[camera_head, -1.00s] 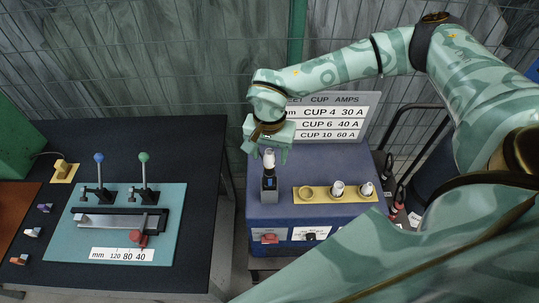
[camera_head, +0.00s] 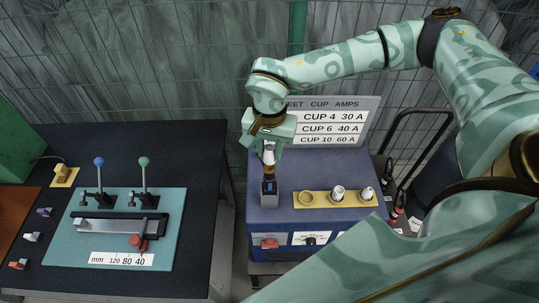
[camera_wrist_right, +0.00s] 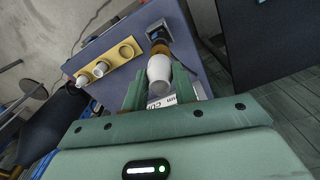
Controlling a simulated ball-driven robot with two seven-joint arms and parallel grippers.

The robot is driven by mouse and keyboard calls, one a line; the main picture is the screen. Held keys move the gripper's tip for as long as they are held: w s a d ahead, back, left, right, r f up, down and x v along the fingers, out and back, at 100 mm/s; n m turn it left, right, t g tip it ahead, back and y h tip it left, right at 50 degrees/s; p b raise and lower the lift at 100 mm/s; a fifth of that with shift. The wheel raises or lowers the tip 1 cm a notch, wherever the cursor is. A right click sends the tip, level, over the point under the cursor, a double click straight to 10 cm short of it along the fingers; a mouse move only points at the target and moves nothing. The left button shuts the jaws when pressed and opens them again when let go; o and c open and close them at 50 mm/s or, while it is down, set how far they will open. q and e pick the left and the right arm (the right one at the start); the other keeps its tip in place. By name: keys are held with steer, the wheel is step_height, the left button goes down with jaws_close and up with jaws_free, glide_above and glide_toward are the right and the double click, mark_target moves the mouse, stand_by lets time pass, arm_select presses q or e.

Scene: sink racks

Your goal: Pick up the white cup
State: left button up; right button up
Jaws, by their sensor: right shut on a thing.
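My right gripper (camera_head: 269,146) points down and is shut on a white cup (camera_head: 269,156) above the blue cabinet. In the right wrist view, the cup (camera_wrist_right: 159,70) sits between the two green fingers. A brown piece (camera_head: 268,172) shows below the cup, over a small grey block with a dark screen (camera_head: 269,187). I cannot tell whether the cup touches the brown piece. A yellow holder (camera_head: 320,204) on the cabinet has an empty ring at left and white cups at its middle (camera_head: 338,192) and right (camera_head: 366,193). My left gripper is out of view.
A sign (camera_head: 334,117) stands at the cabinet's back. The blue cabinet top (camera_head: 335,167) is clear behind the holder. A black table (camera_head: 120,150) at left carries a teal lever fixture (camera_head: 165,250). A wire fence (camera_head: 200,60) closes the back.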

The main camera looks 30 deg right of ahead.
steer(key=s+a+r+b, duration=0.3)
steer(key=s+a+r, duration=0.4)
steer(key=s+r, duration=0.4)
steer(key=r+p, duration=0.2)
steer(key=r, duration=0.1)
steer(key=r+p, duration=0.1)
steer(key=r, duration=0.1)
steer(key=shift+s+a+p, duration=0.2)
steer(key=shift+s+p, duration=0.15)
steer(key=shift+s, duration=0.05)
stand_by(0.6)
